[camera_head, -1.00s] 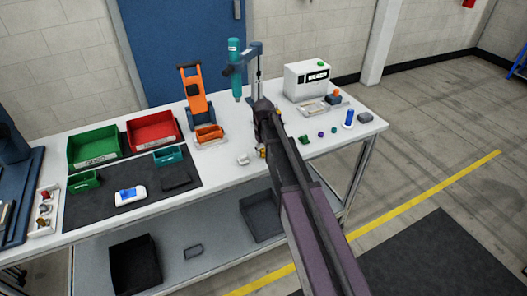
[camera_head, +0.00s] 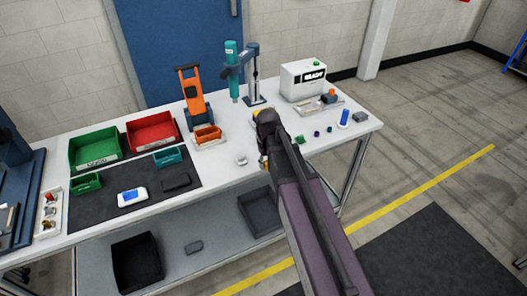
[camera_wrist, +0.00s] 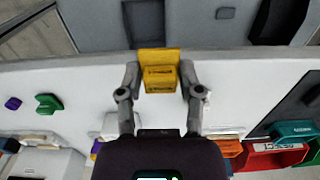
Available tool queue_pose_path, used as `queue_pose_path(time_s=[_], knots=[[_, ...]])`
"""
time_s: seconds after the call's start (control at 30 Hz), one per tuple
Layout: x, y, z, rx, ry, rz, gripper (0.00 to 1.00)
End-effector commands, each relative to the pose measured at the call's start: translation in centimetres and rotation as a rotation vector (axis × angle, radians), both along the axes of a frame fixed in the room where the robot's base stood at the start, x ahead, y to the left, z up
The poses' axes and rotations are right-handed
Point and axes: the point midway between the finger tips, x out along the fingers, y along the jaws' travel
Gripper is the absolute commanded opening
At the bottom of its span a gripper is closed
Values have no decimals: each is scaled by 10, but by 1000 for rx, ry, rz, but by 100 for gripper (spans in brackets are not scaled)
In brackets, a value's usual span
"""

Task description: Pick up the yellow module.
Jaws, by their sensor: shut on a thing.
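The yellow module (camera_wrist: 159,70) is a block with dark lettering, held between my two fingers in the wrist view. My gripper (camera_wrist: 159,82) is shut on it, one finger at each side. The white bench top shows behind and around the module. In the head view my gripper (camera_head: 264,146) is over the front part of the bench, and my arm hides most of it. Only small yellow patches show there. I cannot tell whether the module touches the bench.
A small whitish part (camera_head: 241,160) lies just left of my gripper. A white printer (camera_head: 303,81) stands back right.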

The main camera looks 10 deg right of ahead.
Motion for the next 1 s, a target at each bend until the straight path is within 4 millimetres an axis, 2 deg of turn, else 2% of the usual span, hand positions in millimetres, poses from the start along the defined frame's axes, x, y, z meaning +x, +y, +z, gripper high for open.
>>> queue_pose_path(time_s=[0.03,0.1,0.3,0.5,1.0], knots=[[-15,-1,2,0,0,0,3],[-26,-1,3,0,0,0,3],[-46,-2,5,0,0,0,3],[-53,-2,5,0,0,0,3],[-53,-2,5,0,0,0,3]])
